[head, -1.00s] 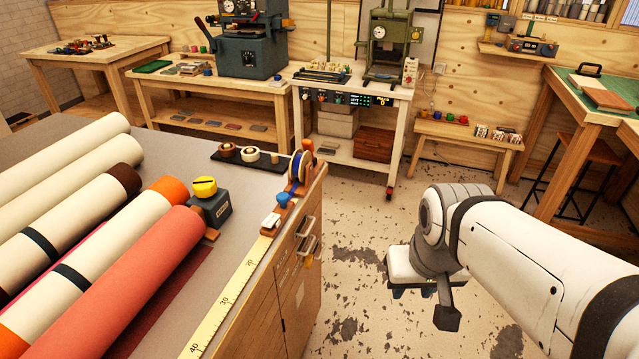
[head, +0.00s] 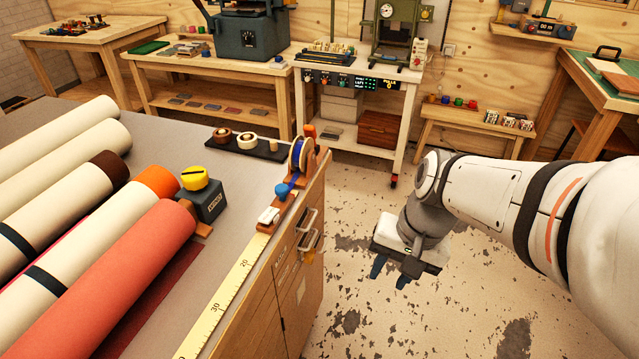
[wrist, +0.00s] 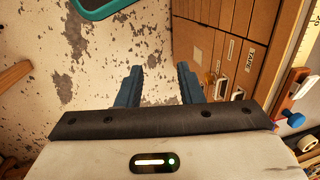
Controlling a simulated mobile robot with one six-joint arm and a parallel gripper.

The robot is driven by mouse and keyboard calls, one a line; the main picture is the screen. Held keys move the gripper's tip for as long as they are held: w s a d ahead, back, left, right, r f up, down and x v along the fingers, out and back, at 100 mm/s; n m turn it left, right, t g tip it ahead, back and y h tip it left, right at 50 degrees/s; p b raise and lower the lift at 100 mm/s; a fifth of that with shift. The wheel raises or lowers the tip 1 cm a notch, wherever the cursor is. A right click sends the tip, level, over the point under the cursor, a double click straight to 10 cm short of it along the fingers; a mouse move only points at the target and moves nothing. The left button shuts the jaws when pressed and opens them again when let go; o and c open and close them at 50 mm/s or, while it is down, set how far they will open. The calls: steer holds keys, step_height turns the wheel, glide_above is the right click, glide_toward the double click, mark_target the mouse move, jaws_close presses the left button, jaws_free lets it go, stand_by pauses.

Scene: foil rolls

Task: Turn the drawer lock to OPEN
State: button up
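The wooden cabinet (head: 285,285) under the grey worktop has metal drawer handles (head: 307,232) near its far corner. The wrist view shows its drawer fronts (wrist: 210,40), with a TAPE label and small metal fittings (wrist: 228,90). I cannot make out the drawer lock or any OPEN mark; the fittings are too small to tell apart. My gripper (head: 390,272) hangs over the floor, to the right of the cabinet and apart from it. In the wrist view its two blue fingers (wrist: 157,90) are spread, with nothing between them.
Large rolls (head: 140,275), a yellow-topped block (head: 203,195), a tape dispenser (head: 298,165) and a yellow ruler (head: 230,300) lie on the worktop (head: 150,140). The speckled floor (head: 375,325) right of the cabinet is clear. A machine bench (head: 350,80) stands behind.

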steer(key=w+a+f+m+g+y+b, duration=0.3)
steer(key=w+a+f+m+y+b, duration=0.15)
steer(key=f+m, duration=0.4)
steer(key=m+t+y+b, duration=0.9)
steer(key=m+y+b, duration=0.15)
steer(key=m, duration=0.85)
glide_toward(314, 256)
steer(key=a, duration=0.1)
steer(key=b+x, duration=0.2)
steer(key=x, duration=0.6)
steer(key=shift+w+d+f, duration=0.15)
steer(key=shift+w+f, duration=0.05)
steer(key=shift+w, duration=0.2)
steer(key=shift+c, duration=0.3)
jaws_close()
